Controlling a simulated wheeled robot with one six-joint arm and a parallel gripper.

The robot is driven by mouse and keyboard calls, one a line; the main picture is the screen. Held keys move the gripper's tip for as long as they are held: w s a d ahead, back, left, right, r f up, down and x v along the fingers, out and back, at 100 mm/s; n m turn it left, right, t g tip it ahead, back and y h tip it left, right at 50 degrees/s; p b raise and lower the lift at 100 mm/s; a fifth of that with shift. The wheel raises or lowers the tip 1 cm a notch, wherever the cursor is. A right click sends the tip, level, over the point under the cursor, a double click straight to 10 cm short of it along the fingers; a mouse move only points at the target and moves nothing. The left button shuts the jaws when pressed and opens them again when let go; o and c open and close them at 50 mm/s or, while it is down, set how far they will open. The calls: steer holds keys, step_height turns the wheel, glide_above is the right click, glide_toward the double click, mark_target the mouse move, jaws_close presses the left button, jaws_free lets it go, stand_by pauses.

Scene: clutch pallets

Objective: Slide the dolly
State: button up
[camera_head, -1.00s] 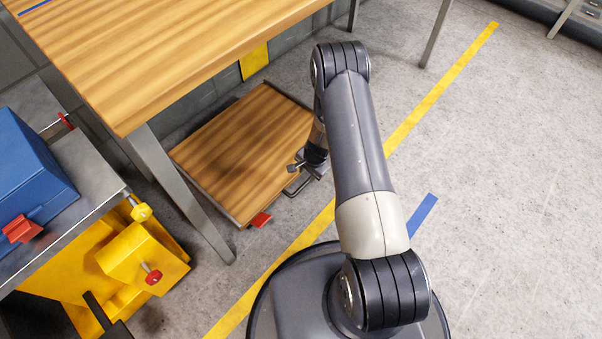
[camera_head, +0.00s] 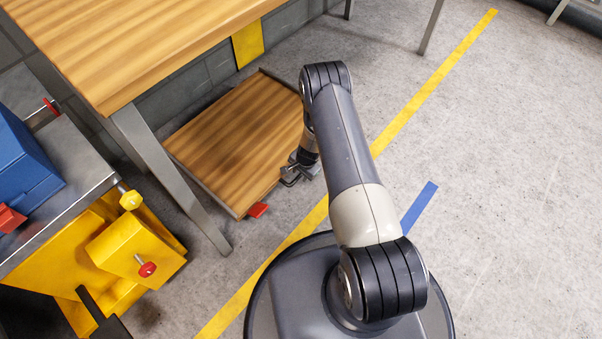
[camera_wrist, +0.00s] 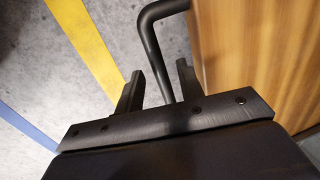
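The dolly (camera_head: 228,145) is a low wooden-topped platform with a red tab (camera_head: 258,210) at its front corner. It stands on the floor, partly under the workbench. Its dark bent handle bar (camera_wrist: 152,42) sticks out from the side facing me. My gripper (camera_head: 292,176) is low beside that side, at the handle. In the wrist view, my gripper (camera_wrist: 159,80) is open, with a finger on each side of the bar and gaps between. The dolly's wooden top (camera_wrist: 250,60) fills the right of that view. My arm hides part of the dolly's right edge.
The wooden workbench (camera_head: 150,45) overhangs the dolly's far side, and its metal leg (camera_head: 175,185) stands left of the dolly. A steel-topped stand (camera_head: 75,205) with yellow parts is at left. Open floor (camera_head: 500,200) lies to the right, past a yellow floor line (camera_head: 430,88).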

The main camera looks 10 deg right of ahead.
steer(key=shift+c, duration=0.3)
jaws_close()
steer(key=shift+s, duration=0.1)
